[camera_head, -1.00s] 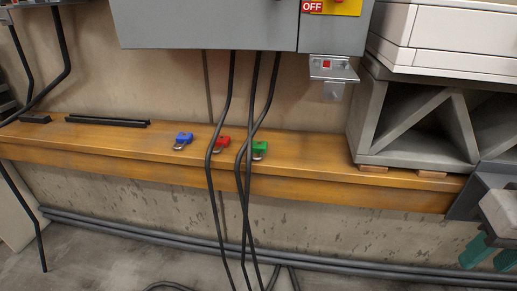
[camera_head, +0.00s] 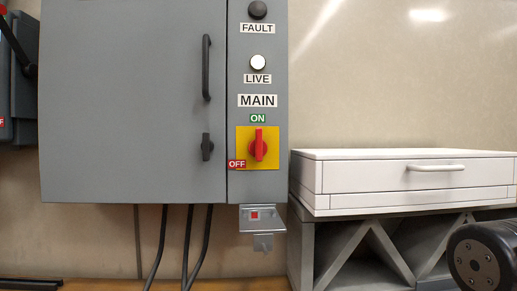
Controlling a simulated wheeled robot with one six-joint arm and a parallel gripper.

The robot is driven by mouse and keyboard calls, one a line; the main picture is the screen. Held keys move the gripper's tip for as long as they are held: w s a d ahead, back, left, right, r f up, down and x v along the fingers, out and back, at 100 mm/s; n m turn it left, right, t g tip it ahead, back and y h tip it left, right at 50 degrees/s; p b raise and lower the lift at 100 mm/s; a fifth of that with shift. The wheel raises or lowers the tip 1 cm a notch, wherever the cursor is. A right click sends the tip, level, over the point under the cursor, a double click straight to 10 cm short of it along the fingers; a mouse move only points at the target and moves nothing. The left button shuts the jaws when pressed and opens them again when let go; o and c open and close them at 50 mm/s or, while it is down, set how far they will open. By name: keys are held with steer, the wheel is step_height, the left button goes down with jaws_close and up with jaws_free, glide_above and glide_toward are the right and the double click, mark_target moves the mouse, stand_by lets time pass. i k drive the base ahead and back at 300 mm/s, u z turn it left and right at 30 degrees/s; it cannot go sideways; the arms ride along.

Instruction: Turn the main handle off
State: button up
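The main handle (camera_head: 259,146) is a red rotary knob on a yellow square plate, low on the right panel of a grey electrical cabinet (camera_head: 135,100). The red handle stands vertical, in line with the green ON label (camera_head: 258,118) above it. A red OFF label (camera_head: 237,164) is at the plate's lower left. The MAIN label (camera_head: 257,100) is above. The LIVE lamp (camera_head: 258,62) looks white and the FAULT lamp (camera_head: 258,10) dark. My gripper is not in view; a dark rounded part of my arm shows at the lower right.
A metal bracket (camera_head: 263,219) with a red square hangs below the panel. A white drawer unit (camera_head: 390,178) stands at right on a grey trussed block (camera_head: 330,245). Black cables (camera_head: 188,240) drop below the cabinet. Another grey box is at the left edge.

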mark_target(257, 148)
steer(key=z, duration=1.8)
steer(key=k, duration=0.75)
steer(key=u, duration=1.8)
